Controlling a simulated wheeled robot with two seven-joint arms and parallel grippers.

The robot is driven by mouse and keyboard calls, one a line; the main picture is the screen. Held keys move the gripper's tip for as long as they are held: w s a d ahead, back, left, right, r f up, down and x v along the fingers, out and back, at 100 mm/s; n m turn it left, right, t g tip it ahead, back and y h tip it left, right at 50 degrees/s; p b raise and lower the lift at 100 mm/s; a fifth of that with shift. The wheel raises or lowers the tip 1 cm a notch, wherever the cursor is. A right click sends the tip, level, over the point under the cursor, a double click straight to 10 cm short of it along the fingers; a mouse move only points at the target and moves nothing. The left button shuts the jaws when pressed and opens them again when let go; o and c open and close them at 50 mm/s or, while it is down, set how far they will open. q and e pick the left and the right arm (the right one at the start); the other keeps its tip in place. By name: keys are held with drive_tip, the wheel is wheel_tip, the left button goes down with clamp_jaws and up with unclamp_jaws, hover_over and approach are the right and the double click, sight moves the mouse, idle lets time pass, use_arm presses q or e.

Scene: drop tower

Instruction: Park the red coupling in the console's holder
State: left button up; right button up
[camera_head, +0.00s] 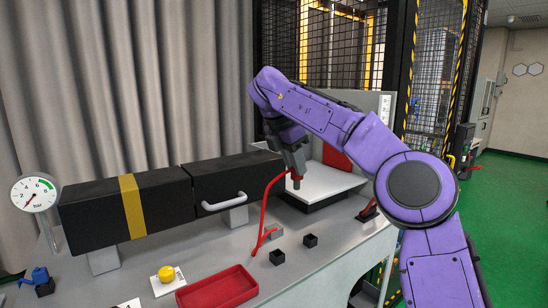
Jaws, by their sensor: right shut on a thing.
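My right gripper (294,165) is shut on the end of a red hose (264,205), above the grey console (222,248). The red coupling at the hose's end is mostly hidden by the jaws, and its detail is too small to tell. The hose bends down from the jaws to the console top. I cannot tell from the picture which one is the red coupling's. My left gripper is out of view.
A black box with a yellow band (132,206) and a handled black box (236,182) stand behind. A red tray (217,290), a yellow button (166,273), a gauge (34,194) and a blue piece (40,275) are left. A white-topped unit (325,182) stands behind the gripper.

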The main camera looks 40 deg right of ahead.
use_arm(q)
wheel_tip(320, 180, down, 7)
drive_tip(key=b, duration=0.5)
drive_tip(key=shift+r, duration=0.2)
use_arm(e)
drive_tip(key=x, duration=1.8)
drive_tip(key=shift+w+d, duration=0.25)
drive_tip(key=shift+w, duration=0.4)
use_arm(q)
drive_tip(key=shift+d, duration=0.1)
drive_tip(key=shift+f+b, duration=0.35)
drive_tip(key=shift+b, duration=0.15)
use_arm(e)
drive_tip(key=shift+f, duration=0.3)
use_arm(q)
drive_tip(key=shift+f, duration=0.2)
use_arm(e)
drive_tip(key=shift+f, duration=0.15)
use_arm(q)
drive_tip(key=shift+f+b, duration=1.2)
drive_tip(key=shift+b, duration=0.2)
use_arm(e)
drive_tip(key=shift+f, duration=1.35)
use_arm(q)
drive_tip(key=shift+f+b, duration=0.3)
use_arm(e)
drive_tip(key=shift+f, duration=0.2)
